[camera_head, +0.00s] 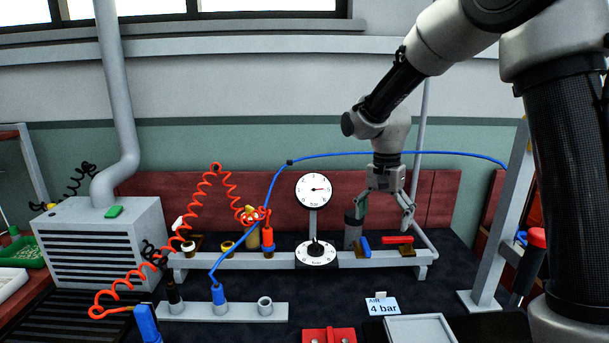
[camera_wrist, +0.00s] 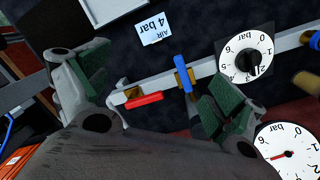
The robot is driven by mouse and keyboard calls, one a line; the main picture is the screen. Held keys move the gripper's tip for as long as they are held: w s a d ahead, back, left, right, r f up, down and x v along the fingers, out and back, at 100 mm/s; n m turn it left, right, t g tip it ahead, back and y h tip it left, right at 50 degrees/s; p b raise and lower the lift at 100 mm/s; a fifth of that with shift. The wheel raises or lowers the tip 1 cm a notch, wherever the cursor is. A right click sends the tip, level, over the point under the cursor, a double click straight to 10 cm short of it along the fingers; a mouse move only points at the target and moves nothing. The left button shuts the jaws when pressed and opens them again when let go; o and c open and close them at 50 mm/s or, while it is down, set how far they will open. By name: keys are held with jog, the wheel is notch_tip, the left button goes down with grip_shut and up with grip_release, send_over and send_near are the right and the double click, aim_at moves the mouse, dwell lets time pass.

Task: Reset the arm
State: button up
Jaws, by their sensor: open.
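My gripper (camera_head: 385,215) hangs from my arm in the upper right of the head view, fingers pointing down. It is open, with nothing between its fingers. It is over the right part of the grey rail (camera_head: 340,258), above the blue valve lever (camera_head: 365,246) and the red valve lever (camera_head: 397,240). In the wrist view my gripper (camera_wrist: 158,85) shows two spread fingers with green pads. Between them the red lever (camera_wrist: 144,99) and the blue lever (camera_wrist: 182,73) show on brass valves, apart from the fingers as far as I can see.
Left of my gripper stand a round gauge (camera_head: 313,189) and a dial knob (camera_head: 315,250). A blue hose (camera_head: 345,154) arches behind my gripper. A coiled orange hose (camera_head: 215,168) hangs left. A "4 bar" card (camera_head: 382,306) and a grey post (camera_head: 505,220) are at right.

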jog(key=s+d+r+n+t, duration=0.1)
jog(key=s+d+r, duration=0.3)
jog(key=s, duration=0.4)
jog(key=s+d+r+n+t, duration=0.2)
jog(key=s+d+r+n, duration=0.2)
jog(key=s, duration=0.5)
jog(key=s+d+r+n+t, duration=0.2)
jog(key=s+d+r, duration=0.2)
jog(key=s+d, duration=0.3)
jog(key=shift+s+n, duration=0.4)
jog(key=shift+s, duration=0.45)
jog(key=shift+c, duration=0.2)
